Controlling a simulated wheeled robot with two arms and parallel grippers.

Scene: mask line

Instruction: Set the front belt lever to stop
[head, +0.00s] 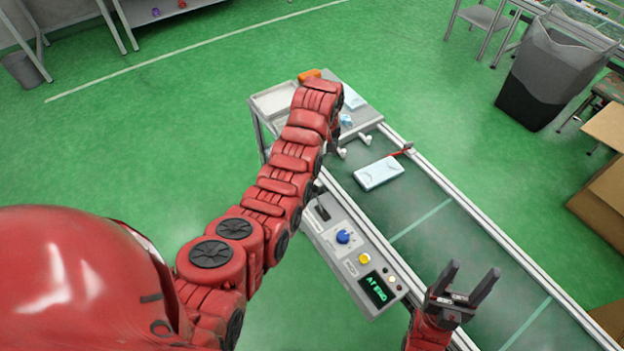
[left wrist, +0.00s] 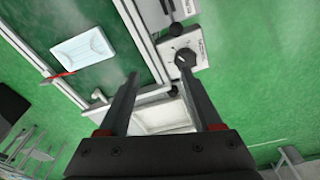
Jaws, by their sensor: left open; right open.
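In the left wrist view, a lever with a black knob (left wrist: 186,58) stands on a pale plate with a small label, beside the belt's rail. The label is too small to read. My left gripper (left wrist: 158,76) is open and empty, its right fingertip close to the black knob in the picture; I cannot tell if they touch. The belt (head: 440,205) carries a pale blue mask pack (head: 379,173), also in the left wrist view (left wrist: 82,50). My right gripper (head: 472,278) is open and empty over the belt's near part.
A control panel (head: 352,262) along the belt has a blue knob (head: 343,236), a yellow button (head: 364,258) and a green-lit display (head: 377,288). A red arm (head: 403,151) reaches over the belt beside the pack. A dark bin (head: 550,75) stands on open green floor.

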